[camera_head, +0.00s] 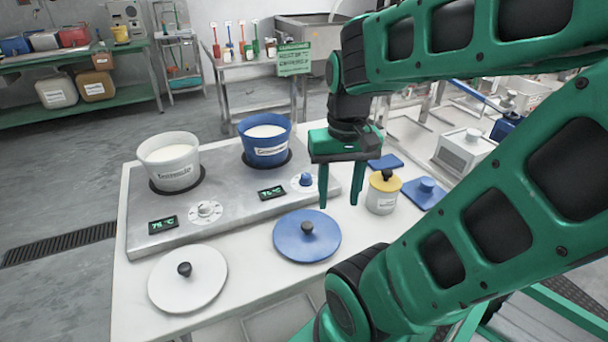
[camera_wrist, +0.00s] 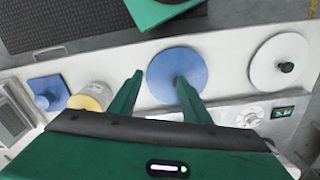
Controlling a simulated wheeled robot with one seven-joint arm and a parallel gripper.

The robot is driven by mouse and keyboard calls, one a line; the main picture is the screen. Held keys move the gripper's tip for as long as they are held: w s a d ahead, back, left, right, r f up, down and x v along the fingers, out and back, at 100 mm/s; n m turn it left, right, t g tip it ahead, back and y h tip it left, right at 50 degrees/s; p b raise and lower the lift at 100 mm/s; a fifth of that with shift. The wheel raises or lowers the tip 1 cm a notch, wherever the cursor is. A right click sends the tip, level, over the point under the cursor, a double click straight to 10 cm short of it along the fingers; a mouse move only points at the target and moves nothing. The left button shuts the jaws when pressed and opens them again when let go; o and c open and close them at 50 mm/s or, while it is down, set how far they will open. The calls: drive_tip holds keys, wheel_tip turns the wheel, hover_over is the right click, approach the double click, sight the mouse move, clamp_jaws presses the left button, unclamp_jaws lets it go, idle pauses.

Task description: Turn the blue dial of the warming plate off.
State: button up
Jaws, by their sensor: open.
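The grey warming plate (camera_head: 228,212) lies on a white table, with two pots on it. Its blue dial (camera_head: 306,180) is on the front right, on a white round scale beside a lit green display (camera_head: 271,192). My gripper (camera_head: 339,203) is open and empty, fingers pointing down, just right of the blue dial and apart from it. The dial's pointer setting is too small to read. In the wrist view, my fingers (camera_wrist: 159,78) appear over the table by the blue lid; I cannot make out the blue dial there, and my gripper covers much of the plate.
A white dial (camera_head: 205,211) with its own lit display sits at the plate's front left. A white pot (camera_head: 170,170) and blue pot (camera_head: 268,152) stand behind. A blue lid (camera_head: 293,246) and white lid (camera_head: 203,283) lie in front. A yellow-lidded jar (camera_head: 381,202) stands right of my gripper.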

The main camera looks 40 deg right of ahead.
drive_tip(key=w+d+r+m, duration=0.1)
drive_tip(key=w+d+m, duration=0.4)
drive_tip(key=w, duration=0.7)
drive_tip(key=m, duration=0.2)
hover_over(305, 175)
drive_tip(key=f, duration=0.1)
wheel_tip(305, 175, down, 11)
drive_tip(key=shift+r, duration=0.1)
drive_tip(key=c, duration=1.1)
